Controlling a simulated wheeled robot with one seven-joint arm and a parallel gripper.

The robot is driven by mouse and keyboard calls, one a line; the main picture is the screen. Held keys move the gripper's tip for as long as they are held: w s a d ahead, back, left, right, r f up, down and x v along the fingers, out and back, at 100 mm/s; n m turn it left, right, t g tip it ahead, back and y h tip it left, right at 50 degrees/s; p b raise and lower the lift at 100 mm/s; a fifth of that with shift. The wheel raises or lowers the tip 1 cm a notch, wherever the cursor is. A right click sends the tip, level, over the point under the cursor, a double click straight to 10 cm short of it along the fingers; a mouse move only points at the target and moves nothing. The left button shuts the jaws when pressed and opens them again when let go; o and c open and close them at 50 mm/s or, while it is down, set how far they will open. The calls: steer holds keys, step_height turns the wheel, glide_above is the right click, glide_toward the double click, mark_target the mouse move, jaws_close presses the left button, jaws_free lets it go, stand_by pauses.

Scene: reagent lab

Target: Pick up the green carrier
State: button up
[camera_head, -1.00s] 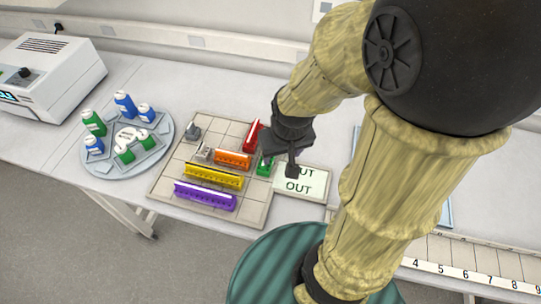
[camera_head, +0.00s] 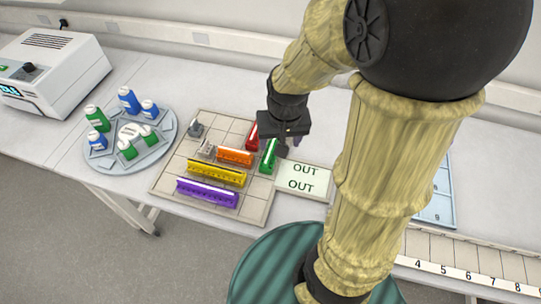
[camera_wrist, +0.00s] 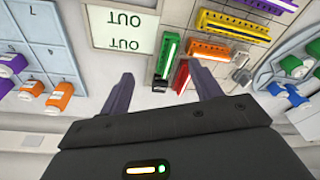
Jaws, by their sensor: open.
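The green carrier (camera_head: 269,156) is a narrow bar with a pale strip on top, at the right edge of the gridded tray (camera_head: 257,209). It stands beside the red carrier (camera_head: 252,136) and the OUT sign. My gripper (camera_head: 286,149) is over the tray's right edge, close to the green carrier's back right side. In the wrist view, my gripper (camera_wrist: 160,70) has its two fingers wide apart with nothing held. The green carrier (camera_wrist: 167,56) appears between the fingertips, with the red carrier (camera_wrist: 181,77) next to it. I cannot tell the fingers' exact height above it.
Orange (camera_head: 235,157), yellow (camera_head: 216,173) and purple (camera_head: 207,193) carriers lie on the tray. The OUT sign (camera_head: 302,181) lies to its right. A round rack (camera_head: 106,165) with bottles and a white machine (camera_head: 52,72) stand left. A numbered strip (camera_head: 470,274) is at lower right.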

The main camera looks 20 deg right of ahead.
mark_target(270, 149)
steer(key=w+m+g+b, duration=0.1)
steer(key=w+m+g, duration=0.1)
steer(key=w+m, duration=0.3)
steer(key=w, duration=0.3)
steer(key=shift+w+a, duration=0.2)
steer(key=shift+a, duration=0.15)
steer(key=shift+f, duration=0.15)
step_height(270, 149, down, 12)
steer(key=shift+f+p, duration=0.1)
steer(key=shift+p, duration=0.6)
steer(key=f, duration=0.1)
steer(key=f+p, duration=0.1)
steer(key=f, duration=0.2)
steer(key=shift+w+d+p, duration=0.3)
steer(key=shift+w+d, duration=0.05)
steer(key=shift+d, duration=0.05)
steer(key=shift+f, duration=0.55)
